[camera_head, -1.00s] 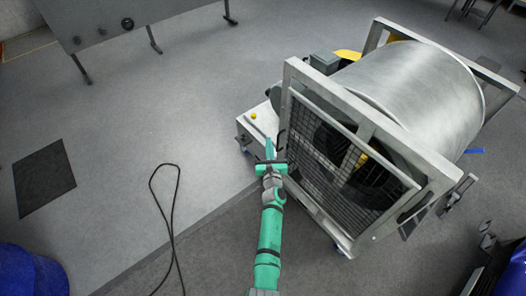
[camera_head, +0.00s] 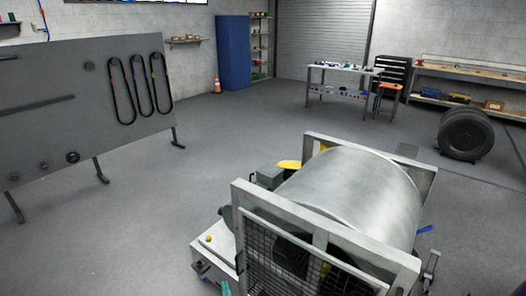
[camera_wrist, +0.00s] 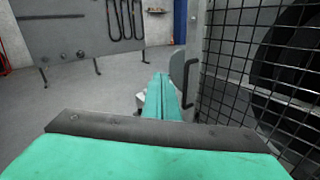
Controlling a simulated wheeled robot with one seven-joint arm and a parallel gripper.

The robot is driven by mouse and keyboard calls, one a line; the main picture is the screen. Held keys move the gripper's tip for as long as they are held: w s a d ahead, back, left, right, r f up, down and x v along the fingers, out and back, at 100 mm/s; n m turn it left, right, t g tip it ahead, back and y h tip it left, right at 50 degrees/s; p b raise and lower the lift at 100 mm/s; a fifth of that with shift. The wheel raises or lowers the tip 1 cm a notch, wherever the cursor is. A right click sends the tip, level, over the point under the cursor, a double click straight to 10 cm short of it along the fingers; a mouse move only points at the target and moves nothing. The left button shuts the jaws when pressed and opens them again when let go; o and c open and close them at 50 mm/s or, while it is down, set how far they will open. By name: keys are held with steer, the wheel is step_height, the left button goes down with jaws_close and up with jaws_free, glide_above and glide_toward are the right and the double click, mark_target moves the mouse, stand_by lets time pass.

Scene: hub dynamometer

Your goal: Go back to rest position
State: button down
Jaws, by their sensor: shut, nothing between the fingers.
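My gripper (camera_wrist: 160,84) shows in the wrist view with its teal fingers together and nothing between them. It points forward past the dynamometer's mesh guard (camera_wrist: 232,75), which stands close on the right. In the head view only a small teal tip (camera_head: 225,289) shows at the bottom edge, beside the guard's left side. The dynamometer's big metal drum (camera_head: 348,195) sits in a pale frame. The rest of my arm is out of the head view.
The drum's frame (camera_head: 300,228) and white base box (camera_head: 215,255) with a yellow knob are the close obstacles. A grey panel (camera_head: 85,120) with hanging belts stands left. Open floor (camera_head: 130,225) lies between. A workbench (camera_head: 343,85) and a tire (camera_head: 465,135) are farther back.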

steer(key=s+d+m+h, duration=0.1)
steer(key=s+d+m, duration=0.4)
steer(key=s, duration=0.5)
steer(key=s+d+m+h, duration=0.1)
steer(key=s+d+m, duration=0.2)
steer(key=s+m, duration=0.5)
steer(key=s+d+m+h, duration=0.1)
steer(key=s+d+m, duration=0.35)
steer(key=s, duration=0.65)
steer(key=s+d+r+m+g+h, duration=0.1)
steer(key=s+d+r+m+h, duration=0.1)
steer(key=s+r+m, duration=1.4)
steer(key=s+m, duration=0.3)
steer(key=m, duration=0.1)
steer(key=shift+s+d+r+g, duration=0.15)
steer(key=shift+s+d+g, duration=0.2)
steer(key=shift+s+g, duration=0.05)
steer(key=shift+w, duration=0.1)
